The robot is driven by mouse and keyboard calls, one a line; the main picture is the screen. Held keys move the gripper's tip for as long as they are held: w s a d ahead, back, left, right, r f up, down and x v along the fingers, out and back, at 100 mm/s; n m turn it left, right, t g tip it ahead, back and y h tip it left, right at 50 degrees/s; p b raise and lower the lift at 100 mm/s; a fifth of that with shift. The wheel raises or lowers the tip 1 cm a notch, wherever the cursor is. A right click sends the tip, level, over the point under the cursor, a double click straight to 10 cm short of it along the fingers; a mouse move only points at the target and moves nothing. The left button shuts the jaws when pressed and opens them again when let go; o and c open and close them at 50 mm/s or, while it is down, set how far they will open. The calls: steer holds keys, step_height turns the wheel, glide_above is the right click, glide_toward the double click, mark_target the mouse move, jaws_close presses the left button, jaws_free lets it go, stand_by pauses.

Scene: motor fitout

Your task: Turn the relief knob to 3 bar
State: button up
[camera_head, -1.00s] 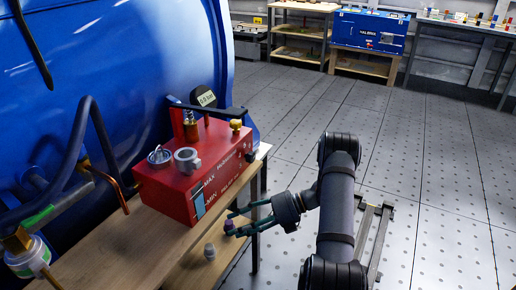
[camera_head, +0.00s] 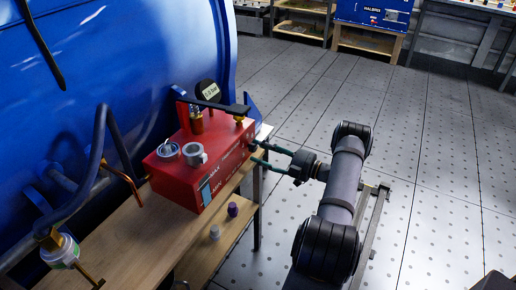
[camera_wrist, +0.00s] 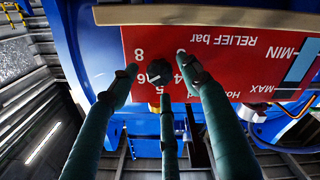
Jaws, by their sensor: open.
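The dark relief knob (camera_wrist: 158,72) is on the red panel (camera_wrist: 225,65), under the upside-down words "RELIEF bar". An 8 and several other digits show around it, some partly covered by my fingers. The knob's pointer setting is too small to read. My gripper (camera_wrist: 156,84) is open, its three green fingers spread around the knob; I cannot tell whether they touch it. In the head view the red box (camera_head: 178,183) sits on the wooden bench, and my gripper (camera_head: 254,152) reaches its right end, where the fingertips hide the knob.
A large blue tank (camera_head: 60,60) stands behind the box. A purple cap (camera_head: 232,209) and a grey cap (camera_head: 214,232) stand on a lower shelf.

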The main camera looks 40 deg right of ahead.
steer(key=shift+x, duration=0.85)
steer(key=c, duration=0.3)
steer(key=c, duration=0.7)
steer(key=shift+c, duration=0.7)
